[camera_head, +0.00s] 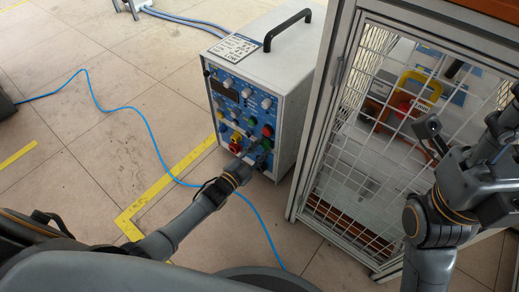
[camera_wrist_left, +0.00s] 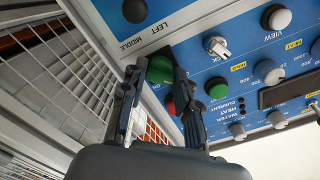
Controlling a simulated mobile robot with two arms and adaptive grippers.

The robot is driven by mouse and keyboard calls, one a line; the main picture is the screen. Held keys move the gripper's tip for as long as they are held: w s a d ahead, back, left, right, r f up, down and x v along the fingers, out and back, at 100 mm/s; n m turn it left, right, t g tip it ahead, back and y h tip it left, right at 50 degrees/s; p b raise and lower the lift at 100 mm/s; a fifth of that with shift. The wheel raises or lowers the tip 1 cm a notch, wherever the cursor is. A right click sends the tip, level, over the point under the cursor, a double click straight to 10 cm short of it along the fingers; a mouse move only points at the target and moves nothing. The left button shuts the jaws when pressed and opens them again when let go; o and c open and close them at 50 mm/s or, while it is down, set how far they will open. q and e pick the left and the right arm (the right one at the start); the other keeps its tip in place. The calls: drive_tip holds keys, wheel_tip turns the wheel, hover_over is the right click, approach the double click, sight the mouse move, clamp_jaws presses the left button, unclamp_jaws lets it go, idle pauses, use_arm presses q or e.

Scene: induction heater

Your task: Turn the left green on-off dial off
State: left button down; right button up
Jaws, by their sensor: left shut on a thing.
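The induction heater's control box (camera_head: 287,77) is white with a blue front panel, and stands on the floor at the middle of the head view. My left gripper (camera_head: 260,147) is at the lower right of its panel. In the left wrist view a green dial (camera_wrist_left: 160,68) sits between the fingertips of my left gripper (camera_wrist_left: 156,78), which is shut on it. "LEFT" and "MIDDLE" labels are printed beside the dial. The fingers hide part of the dial, and its exact turn angle is unclear. My right gripper (camera_head: 430,133) is at the right, in front of the mesh, well away from the dial.
A red button (camera_wrist_left: 170,107) and a smaller green button (camera_wrist_left: 217,90) are close to the fingers. A red emergency stop (camera_head: 235,147) is on the panel's lower left. A mesh-door cabinet (camera_head: 335,165) stands right of the box. A blue cable (camera_head: 150,130) crosses the floor.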

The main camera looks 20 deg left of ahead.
use_arm(q)
drive_tip(key=c, duration=1)
unclamp_jaws()
drive_tip(key=shift+f, duration=0.1)
drive_tip(key=v, duration=1.2)
